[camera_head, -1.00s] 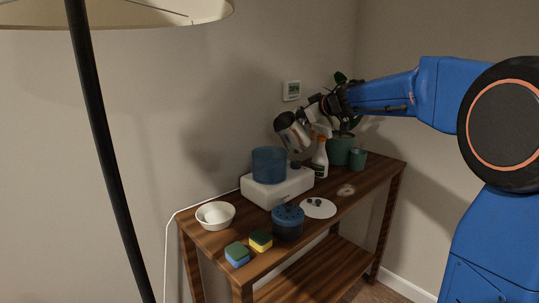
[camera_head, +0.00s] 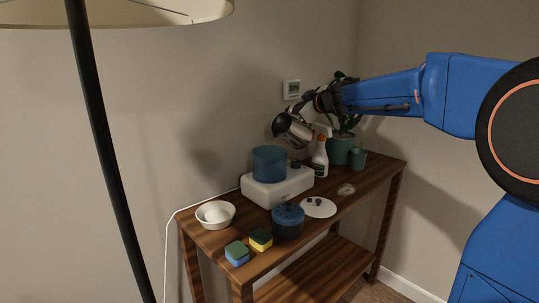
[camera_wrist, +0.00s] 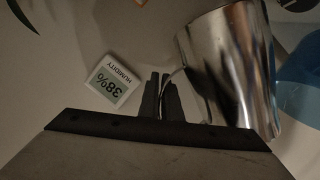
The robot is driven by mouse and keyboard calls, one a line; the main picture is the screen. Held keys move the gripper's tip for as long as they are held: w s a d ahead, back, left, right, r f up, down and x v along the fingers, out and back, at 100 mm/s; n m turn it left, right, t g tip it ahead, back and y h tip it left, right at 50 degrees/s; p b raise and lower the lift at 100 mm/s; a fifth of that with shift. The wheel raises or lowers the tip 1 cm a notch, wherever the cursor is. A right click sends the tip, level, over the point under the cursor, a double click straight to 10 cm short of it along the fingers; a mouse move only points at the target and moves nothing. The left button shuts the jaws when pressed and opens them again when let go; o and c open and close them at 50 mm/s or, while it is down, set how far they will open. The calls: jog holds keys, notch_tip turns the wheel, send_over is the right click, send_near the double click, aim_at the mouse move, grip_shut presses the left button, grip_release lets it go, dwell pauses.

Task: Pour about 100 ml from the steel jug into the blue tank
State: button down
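The steel jug (camera_head: 296,132) hangs in the air, tilted, its dark mouth toward the left, above and slightly right of the blue tank. My gripper (camera_head: 313,104) is shut on the jug's handle at its upper right. The jug fills the upper right of the wrist view (camera_wrist: 232,65), with my fingertips (camera_wrist: 161,96) at its handle. The translucent blue tank (camera_head: 269,164) stands upright on a white base (camera_head: 279,187); part of it shows at the wrist view's right edge (camera_wrist: 303,82). No stream of liquid is visible, and the jug's contents are hidden.
On the wooden table (camera_head: 213,241) are a white bowl (camera_head: 215,222), two sponges (camera_head: 237,255), a dark blue container (camera_head: 288,224), a white disc (camera_head: 318,208), a spray bottle (camera_head: 320,160) and a potted plant (camera_head: 340,150). A humidity display (camera_wrist: 112,79) is on the wall. A lamp stands left.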

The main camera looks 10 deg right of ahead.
jog(key=shift+s+a+r+n, duration=0.25)
jog(key=shift+r+n, duration=0.15)
jog(key=shift+r, duration=0.15)
jog(key=shift+s+a+r+n+t+h+p, duration=0.1)
jog(key=shift+s+a+n+t+h+p, duration=0.4)
jog(key=shift+p, duration=0.55)
dwell(1.6)
jog(key=shift+w, duration=0.15)
jog(key=shift+w+d+m+y, duration=0.3)
jog(key=shift+w+d+m, duration=0.1)
jog(key=shift+d, duration=0.05)
jog(key=shift+w+d+f+m+g+y, duration=0.15)
jog(key=shift+d+f+m+g, duration=0.1)
jog(key=shift+f, duration=0.15)
jog(key=shift+w+d+f+m+g+y, duration=0.1)
jog(key=shift+w+f+m+g, duration=0.1)
jog(key=shift+f, duration=0.2)
jog(key=shift+w+d+f+m+g+y, duration=0.15)
jog(key=shift+d+f+m, duration=0.1)
jog(key=shift+f, duration=0.15)
jog(key=shift+r+m, duration=0.1)
jog(key=shift+m, duration=0.2)
jog(key=shift+w+d+f+m+g+y, duration=0.25)
jog(key=shift+w+f+m+g+y, duration=0.05)
jog(key=shift+f+m+g, duration=0.25)
